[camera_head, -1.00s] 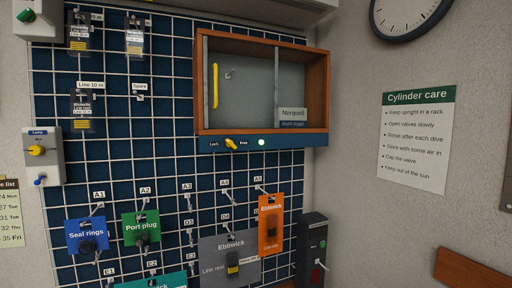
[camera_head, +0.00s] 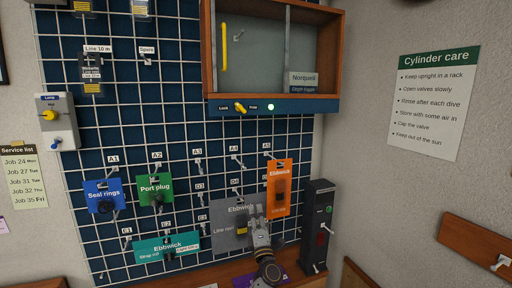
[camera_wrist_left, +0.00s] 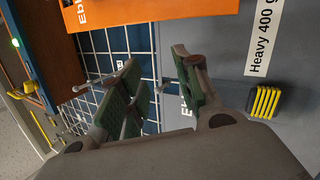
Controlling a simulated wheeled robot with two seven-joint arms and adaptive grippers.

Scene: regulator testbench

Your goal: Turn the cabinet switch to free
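The cabinet (camera_head: 340,62) is a wooden-framed case at the upper middle of the head view. My left gripper (camera_head: 257,212) is below the switch, in front of the grey Ebbwick pack (camera_head: 222,212). Its fingers (camera_wrist_left: 160,85) are apart and empty. My right gripper is not in view.
An orange pack (camera_head: 279,188) hangs just right of and above the gripper, with a black device (camera_head: 317,225) further right. Hooks stick out of the blue grid panel (camera_head: 170,115). Blue (camera_head: 103,196), green (camera_head: 155,189) and teal packs (camera_head: 150,248) hang at left.

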